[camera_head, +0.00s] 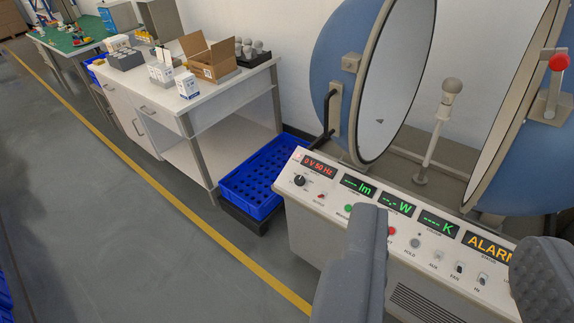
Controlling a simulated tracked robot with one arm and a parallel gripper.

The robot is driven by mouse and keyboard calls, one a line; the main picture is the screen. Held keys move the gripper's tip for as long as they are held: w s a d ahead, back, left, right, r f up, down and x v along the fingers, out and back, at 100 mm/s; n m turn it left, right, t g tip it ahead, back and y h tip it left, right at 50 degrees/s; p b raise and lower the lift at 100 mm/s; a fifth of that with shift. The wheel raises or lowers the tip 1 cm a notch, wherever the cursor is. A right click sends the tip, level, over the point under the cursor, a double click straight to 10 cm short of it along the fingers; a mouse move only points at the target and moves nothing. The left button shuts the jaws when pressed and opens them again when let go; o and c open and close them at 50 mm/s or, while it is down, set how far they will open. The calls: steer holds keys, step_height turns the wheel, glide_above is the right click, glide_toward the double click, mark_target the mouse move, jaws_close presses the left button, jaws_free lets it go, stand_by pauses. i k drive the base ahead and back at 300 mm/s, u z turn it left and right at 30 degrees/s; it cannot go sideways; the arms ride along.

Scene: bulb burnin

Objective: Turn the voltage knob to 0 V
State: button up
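The black voltage knob (299,180) sits at the left end of the sloped control panel (340,207). The red display (320,167) above it appears to read "3 V 50 Hz"; the first digit is small and hard to be sure of. The knob's pointer is too small to read. My gripper (450,235) is open and empty, with its two grey fingers wide apart in front of the panel. The knob lies to the left of the left finger and apart from it. The fingers hide parts of the panel's middle and right end.
Green displays and an orange "ALARM" display (489,245) line the panel, with buttons and switches below.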

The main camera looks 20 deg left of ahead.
mark_target(299, 181)
steer(key=u, duration=0.35)
steer(key=i, duration=1.4)
steer(key=u, duration=0.15)
